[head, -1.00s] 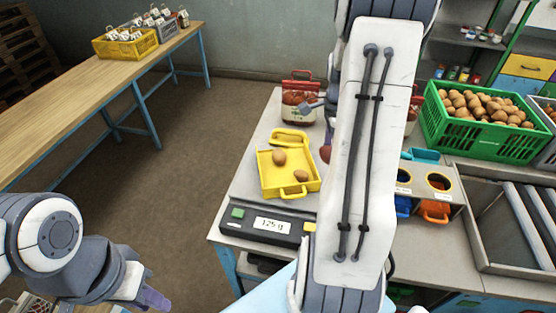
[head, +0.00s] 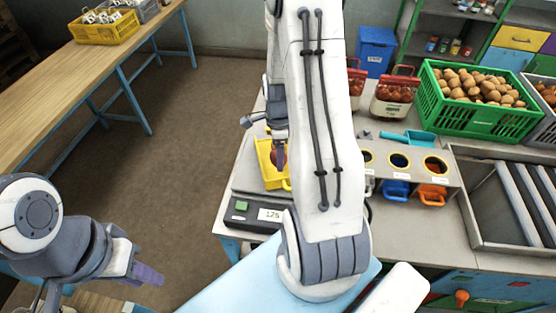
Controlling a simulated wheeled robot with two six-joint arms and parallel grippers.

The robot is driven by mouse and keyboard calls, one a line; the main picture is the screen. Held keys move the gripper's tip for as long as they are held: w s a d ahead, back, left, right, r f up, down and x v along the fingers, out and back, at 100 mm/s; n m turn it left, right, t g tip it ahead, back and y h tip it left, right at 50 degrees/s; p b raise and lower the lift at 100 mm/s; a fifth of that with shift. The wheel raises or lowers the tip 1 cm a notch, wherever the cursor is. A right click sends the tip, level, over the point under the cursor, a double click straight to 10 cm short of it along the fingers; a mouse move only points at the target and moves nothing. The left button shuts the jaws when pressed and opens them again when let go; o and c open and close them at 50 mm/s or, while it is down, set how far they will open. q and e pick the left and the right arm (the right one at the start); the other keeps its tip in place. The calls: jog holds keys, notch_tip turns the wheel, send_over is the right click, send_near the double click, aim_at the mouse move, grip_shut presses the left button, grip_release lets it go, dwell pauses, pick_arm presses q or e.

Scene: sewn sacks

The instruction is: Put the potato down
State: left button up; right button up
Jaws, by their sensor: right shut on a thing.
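My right gripper (head: 279,156) is over the yellow tray (head: 263,168), which sits on the scale. It is shut on a reddish-brown potato (head: 274,157), only partly visible behind the fingers. I cannot tell whether this potato touches the tray. The scale (head: 240,218) has a green button and a lit display (head: 270,214) at its front. My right arm hides much of the tray and its contents. My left gripper (head: 148,274) is at the lower left, away from the tray; its finger opening is unclear.
A green crate of potatoes (head: 440,125) stands at the right, beside a roller tray (head: 462,240). A wooden table (head: 60,90) with a yellow crate (head: 103,30) is at the left.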

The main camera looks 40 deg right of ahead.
notch_tip(320, 180, down, 3)
jog(key=shift+a+r+p, duration=0.1)
jog(key=shift+p, duration=0.55)
jog(key=shift+f, duration=0.6)
jog(key=shift+f, duration=0.25)
jog(key=o, duration=1.1)
jog(key=shift+r, duration=0.1)
